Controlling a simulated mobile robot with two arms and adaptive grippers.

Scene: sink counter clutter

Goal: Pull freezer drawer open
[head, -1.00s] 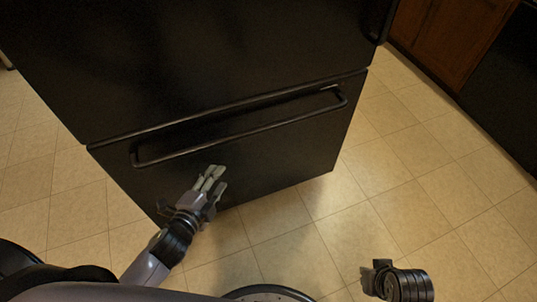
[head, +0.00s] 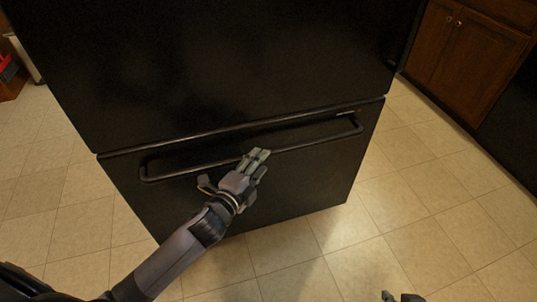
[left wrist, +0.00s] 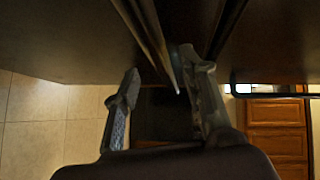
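The black freezer drawer (head: 305,185) is the lower front of the black fridge and looks shut. Its long horizontal bar handle (head: 312,143) runs across the upper part of the drawer. My left gripper (head: 257,160) is at the middle of the handle, with its fingertips overlapping the bar in the head view. In the left wrist view my left gripper (left wrist: 160,85) has its fingers spread apart, and a long dark bar or edge passes between them. I cannot tell whether they touch the handle. Only the tip of my right gripper (head: 402,297) shows at the bottom edge.
The upper fridge door (head: 220,70) is shut above the drawer. Brown wooden cabinets (head: 465,50) stand at the right, beside a dark appliance. The tiled floor (head: 430,200) in front and to the right is clear.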

